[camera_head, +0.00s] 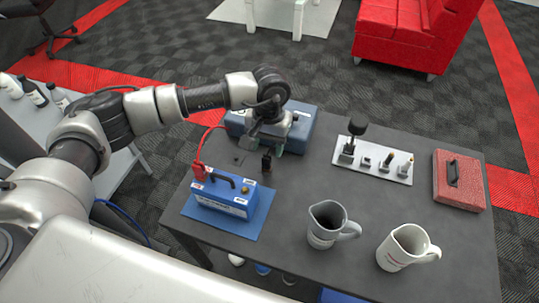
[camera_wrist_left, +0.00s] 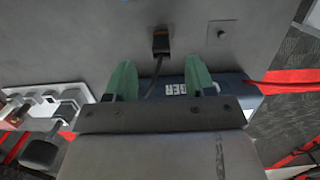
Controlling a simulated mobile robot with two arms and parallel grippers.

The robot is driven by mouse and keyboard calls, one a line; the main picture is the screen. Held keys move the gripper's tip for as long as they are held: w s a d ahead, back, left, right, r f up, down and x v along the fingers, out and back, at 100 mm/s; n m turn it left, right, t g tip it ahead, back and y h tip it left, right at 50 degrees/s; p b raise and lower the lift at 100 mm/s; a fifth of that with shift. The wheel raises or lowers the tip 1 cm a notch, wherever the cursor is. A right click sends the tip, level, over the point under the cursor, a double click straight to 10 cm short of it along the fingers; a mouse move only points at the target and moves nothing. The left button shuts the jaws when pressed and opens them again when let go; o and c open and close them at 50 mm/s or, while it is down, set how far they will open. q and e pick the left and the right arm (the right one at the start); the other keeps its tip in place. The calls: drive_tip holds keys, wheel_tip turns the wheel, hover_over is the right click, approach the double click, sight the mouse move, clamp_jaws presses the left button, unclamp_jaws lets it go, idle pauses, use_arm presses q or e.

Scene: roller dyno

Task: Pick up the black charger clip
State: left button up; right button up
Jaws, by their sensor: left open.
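The black charger clip (camera_head: 266,163) is a small dark piece on the grey table, in front of the blue charger box (camera_head: 307,130). In the left wrist view the clip (camera_wrist_left: 160,41) lies just beyond the fingertips, near the middle between them, with a black cable running back toward the charger. My left gripper (camera_head: 262,149) is open and empty, over the front of the charger. Its two green fingers show apart in the left wrist view (camera_wrist_left: 160,66). My right gripper is not in view.
A blue and white battery (camera_head: 222,196) with a red clip (camera_head: 199,171) stands on a blue mat (camera_head: 234,226). Two mugs, grey (camera_head: 325,230) and white (camera_head: 400,252), stand at the front. A white plate with fittings (camera_head: 345,164) and a red box (camera_head: 459,184) are at the right.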

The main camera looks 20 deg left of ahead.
sight(266, 155)
use_arm(q)
drive_tip(key=shift+w+f, duration=0.25)
drive_tip(key=shift+f, duration=0.7)
drive_tip(key=f, duration=0.1)
drive_tip(key=f+p, duration=0.1)
drive_tip(key=s+f+p, duration=0.1)
drive_tip(key=f, duration=0.1)
drive_tip(key=shift+a+f, duration=0.1)
drive_tip(key=shift+a, duration=0.15)
drive_tip(key=shift+w+f, duration=0.15)
drive_tip(key=shift+f, duration=0.25)
drive_tip(key=shift+c, duration=0.4)
drive_tip(key=c, duration=0.9)
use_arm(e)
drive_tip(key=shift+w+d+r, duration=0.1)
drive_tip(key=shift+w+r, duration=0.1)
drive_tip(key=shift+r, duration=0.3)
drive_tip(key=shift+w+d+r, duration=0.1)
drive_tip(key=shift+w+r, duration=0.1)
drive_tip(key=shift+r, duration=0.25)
